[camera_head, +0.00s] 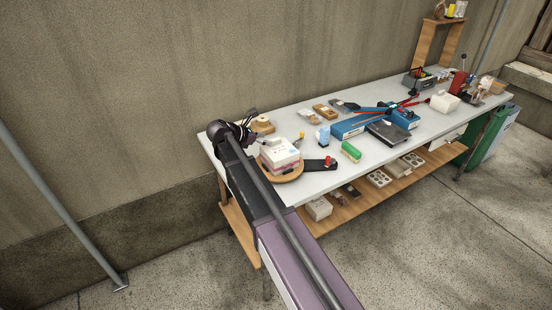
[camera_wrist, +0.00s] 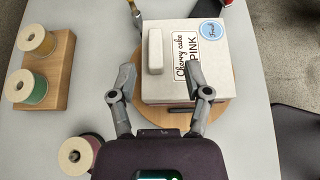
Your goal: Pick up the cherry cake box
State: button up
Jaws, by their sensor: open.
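The cherry cake box (camera_head: 279,152) is a white and pink box on a round wooden board (camera_head: 284,178) at the near left end of the table. In the wrist view the box (camera_wrist: 215,70) shows a "Cherry cake PINK" label, a blue round sticker and a raised pale block (camera_wrist: 155,52) on its lid. My gripper (camera_wrist: 162,82) is open, its fingers spread at the near left part of the lid, with nothing held between them. In the head view my gripper (camera_head: 252,116) is up and left of the box. Whether a finger touches the box I cannot tell.
A wooden holder with spools (camera_wrist: 40,75) stands left of the board, and a dark red spool (camera_wrist: 79,155) is near my wrist. A black item with a red top (camera_head: 325,162) and a green sponge-like block (camera_head: 351,151) lie to the right. Tools fill the table's far part.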

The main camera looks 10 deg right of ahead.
aim_at(273, 141)
jog(key=shift+d+f, duration=0.1)
jog(key=b+x, duration=0.2)
jog(key=x, duration=0.2)
jog(key=shift+w+f, duration=0.1)
jog(key=shift+f, duration=0.05)
jog(key=shift+w+d+f+b, duration=0.1)
jog(key=shift+d+f+b, duration=0.05)
jog(key=shift+d+b, duration=0.2)
grip_shut()
